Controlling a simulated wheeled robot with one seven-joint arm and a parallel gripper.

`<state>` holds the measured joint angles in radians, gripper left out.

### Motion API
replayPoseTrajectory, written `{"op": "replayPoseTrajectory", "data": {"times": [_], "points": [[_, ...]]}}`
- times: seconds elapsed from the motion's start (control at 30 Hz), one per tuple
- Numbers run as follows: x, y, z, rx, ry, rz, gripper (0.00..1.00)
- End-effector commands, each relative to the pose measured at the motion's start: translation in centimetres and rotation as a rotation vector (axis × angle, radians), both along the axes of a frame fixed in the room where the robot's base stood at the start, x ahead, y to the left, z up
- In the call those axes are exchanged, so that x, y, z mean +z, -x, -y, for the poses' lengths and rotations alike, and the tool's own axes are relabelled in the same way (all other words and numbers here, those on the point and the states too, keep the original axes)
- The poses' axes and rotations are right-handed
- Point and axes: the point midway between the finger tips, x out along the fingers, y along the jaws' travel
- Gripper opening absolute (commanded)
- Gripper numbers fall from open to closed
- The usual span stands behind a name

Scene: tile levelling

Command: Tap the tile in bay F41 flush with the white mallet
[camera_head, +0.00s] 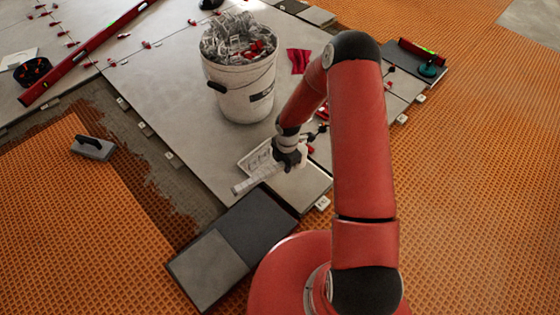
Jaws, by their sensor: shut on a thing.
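My gripper (287,160) is low over the pale tile area in the middle, in front of the white bucket. It is shut on a pale, long tool (248,183) that points down and left; I cannot tell for sure that it is the white mallet. Its far end is near the tile edge by a dark tile (257,218). A light grey tile (302,186) lies under and right of the gripper. Small white bay tags (323,203) stand along the tile edges, too small to read, so I cannot tell which bay is F41. Tile heights are not clear.
A white bucket (240,100) full of clips stands behind my gripper. A grey tile (207,268) lies in front. A long red level (82,55) and a red cloth (299,61) lie farther back.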

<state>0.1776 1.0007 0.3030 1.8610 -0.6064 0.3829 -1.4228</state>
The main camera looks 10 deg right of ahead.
Motion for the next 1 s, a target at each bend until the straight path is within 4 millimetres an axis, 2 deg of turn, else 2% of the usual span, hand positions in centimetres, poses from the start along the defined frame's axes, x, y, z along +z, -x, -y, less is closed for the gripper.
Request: {"op": "replayPoseTrajectory", "data": {"times": [0.1,0.2,0.47,0.8,1.0], "points": [[-1.0,0.2,-1.3,0.160,-0.001,0.000,0.00],[-1.6,0.2,-1.6,0.211,0.000,0.002,0.00],[-3.7,0.2,-1.7,0.214,0.001,0.002,0.00],[-8.4,0.2,-1.6,0.212,0.002,0.000,0.00],[-10.0,0.2,-1.6,0.211,0.002,0.003,0.00]]}}
